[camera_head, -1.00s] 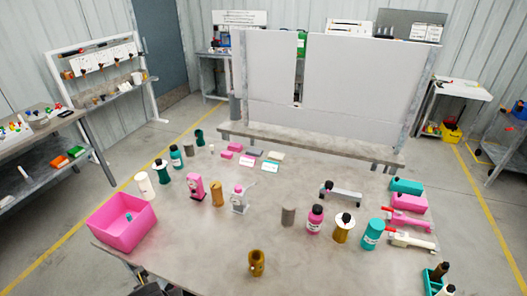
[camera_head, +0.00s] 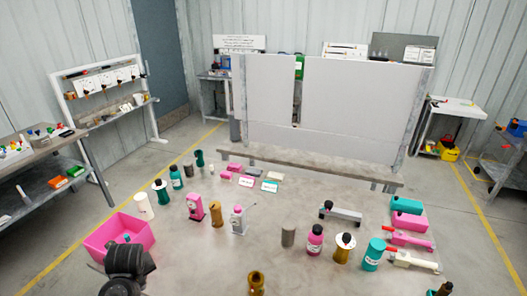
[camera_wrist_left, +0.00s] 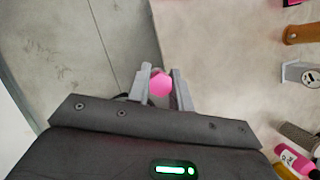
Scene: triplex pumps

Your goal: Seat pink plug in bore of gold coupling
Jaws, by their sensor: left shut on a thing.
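A pink plug (camera_wrist_left: 161,84) with a rounded or faceted end is held between the two grey fingers of my left gripper (camera_wrist_left: 163,78) in the left wrist view. My left arm comes in at the lower left of the head view, in front of the pink bin; its fingers and the plug cannot be made out there. The gold coupling (camera_head: 256,284) stands at the table's near middle, cut by the bottom edge of the head view, with an opening in it. The plug is apart from the coupling, which I cannot identify in the wrist view. My right gripper is not in view.
The pink bin (camera_head: 112,234) with a teal item (camera_head: 126,237) is at the left. A gold cylinder (camera_head: 216,214), grey pump (camera_head: 238,220), grey cylinder (camera_head: 288,236) and pink bottle (camera_head: 315,241) stand behind the coupling. The tabletop between bin and coupling is mostly clear.

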